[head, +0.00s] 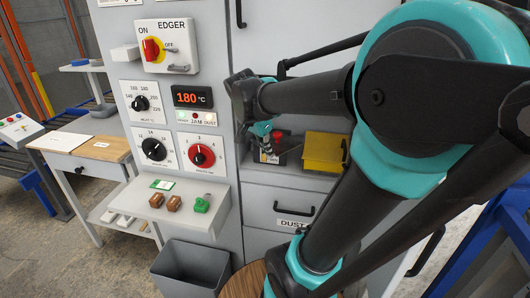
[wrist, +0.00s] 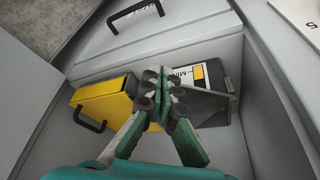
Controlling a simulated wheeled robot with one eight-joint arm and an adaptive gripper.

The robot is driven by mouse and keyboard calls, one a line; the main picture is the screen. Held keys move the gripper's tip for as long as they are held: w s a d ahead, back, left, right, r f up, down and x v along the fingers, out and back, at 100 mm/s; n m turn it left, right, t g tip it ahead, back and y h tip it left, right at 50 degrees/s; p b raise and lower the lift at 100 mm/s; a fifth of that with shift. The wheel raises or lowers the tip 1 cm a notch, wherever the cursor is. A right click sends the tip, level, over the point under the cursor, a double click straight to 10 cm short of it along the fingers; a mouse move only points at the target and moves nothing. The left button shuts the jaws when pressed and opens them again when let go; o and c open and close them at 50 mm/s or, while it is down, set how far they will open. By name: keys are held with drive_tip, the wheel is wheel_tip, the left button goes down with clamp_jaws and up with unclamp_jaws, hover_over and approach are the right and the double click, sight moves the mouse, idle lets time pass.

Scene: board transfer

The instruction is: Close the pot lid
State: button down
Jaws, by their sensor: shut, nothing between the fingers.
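My gripper (wrist: 163,78) is shut and empty in the wrist view, with its fingertips between a yellow box-like part (wrist: 102,92) and a dark grey container (wrist: 222,115). The yellow part has a black handle and also shows in the head view (head: 324,152). The dark container carries a white and yellow label and has a grey plate tilted along its near side. I cannot tell which piece is the pot lid. In the head view my gripper (head: 266,131) is over the dark container (head: 268,156), and my arm hides some of the recess. I cannot tell whether the fingers touch anything.
Both things sit in a grey recess with close side walls. A drawer front (head: 278,208) with a black handle lies below it. The control panel (head: 170,98) and a small shelf (head: 180,208) stand to the left. A grey bin (head: 190,268) is on the floor.

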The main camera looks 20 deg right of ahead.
sight(283, 146)
drive_tip(key=d+n, duration=0.2)
drive_tip(key=shift+w+d+t, duration=0.3)
drive_tip(key=shift+w+t, duration=0.05)
drive_tip(key=shift+t, duration=0.05)
drive_tip(key=d+n, duration=0.1)
drive_tip(key=w+d+n+y, duration=0.1)
drive_tip(key=shift+w+n+t, duration=0.1)
drive_tip(key=shift+n+t, duration=0.3)
drive_tip(key=shift+w+d+n, duration=0.35)
drive_tip(key=shift+d+n, duration=0.05)
drive_tip(key=shift+n, duration=0.1)
drive_tip(key=shift+w+d, duration=0.35)
drive_tip(key=shift+w, duration=0.1)
